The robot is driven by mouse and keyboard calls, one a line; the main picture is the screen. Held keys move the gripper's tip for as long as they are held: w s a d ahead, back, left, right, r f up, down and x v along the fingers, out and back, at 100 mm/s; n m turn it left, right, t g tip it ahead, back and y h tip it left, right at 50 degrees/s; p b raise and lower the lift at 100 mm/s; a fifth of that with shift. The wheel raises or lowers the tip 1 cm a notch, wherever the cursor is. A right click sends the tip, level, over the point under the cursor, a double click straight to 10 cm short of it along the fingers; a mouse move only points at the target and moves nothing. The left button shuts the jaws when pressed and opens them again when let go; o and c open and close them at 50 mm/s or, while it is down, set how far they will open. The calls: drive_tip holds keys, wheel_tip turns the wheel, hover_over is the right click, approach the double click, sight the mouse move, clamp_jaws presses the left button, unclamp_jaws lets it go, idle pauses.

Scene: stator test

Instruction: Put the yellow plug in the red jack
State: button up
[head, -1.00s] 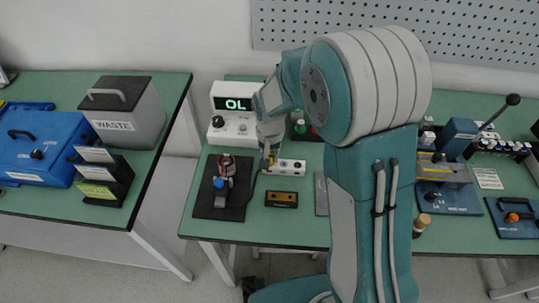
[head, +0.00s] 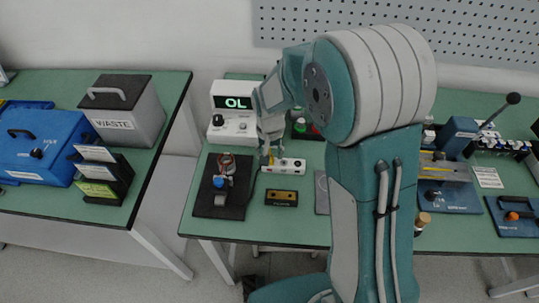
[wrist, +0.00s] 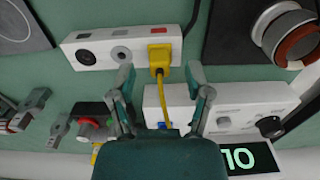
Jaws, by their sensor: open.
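The yellow plug (wrist: 159,54) sits upright on one end of the white socket strip (wrist: 105,49) in the wrist view, with its yellow cable running back between my fingers. In the head view the yellow plug (head: 271,161) is a small patch at the strip's left end. My gripper (wrist: 160,74) is open, with one finger on each side of the cable just short of the plug and not visibly touching it. In the head view my gripper (head: 267,157) is over that end. A small red mark shows beside the plug; I cannot tell whether it is the red jack.
The white meter (head: 232,118) reading OL stands behind the strip. A dark mat (head: 205,205) with a copper-ringed stator (head: 226,165) lies to the left. A small brass-coloured block (head: 282,198) lies in front. A black lead passes close to the plug.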

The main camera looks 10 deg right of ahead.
wheel_tip(320, 180, up, 11)
drive_tip(key=shift+f, duration=0.2)
idle(0.8)
drive_tip(key=s+d+r+n+t, duration=0.1)
drive_tip(key=s+d+r, duration=0.4)
drive_tip(key=s, duration=0.5)
drive_tip(key=s+d+r+n+t, duration=0.1)
drive_tip(key=s+d+r+t, duration=0.3)
drive_tip(key=s, duration=0.6)
drive_tip(key=shift+s+d+r+t, duration=0.3)
drive_tip(key=shift+s+d+r, duration=0.1)
drive_tip(key=shift+r, duration=0.55)
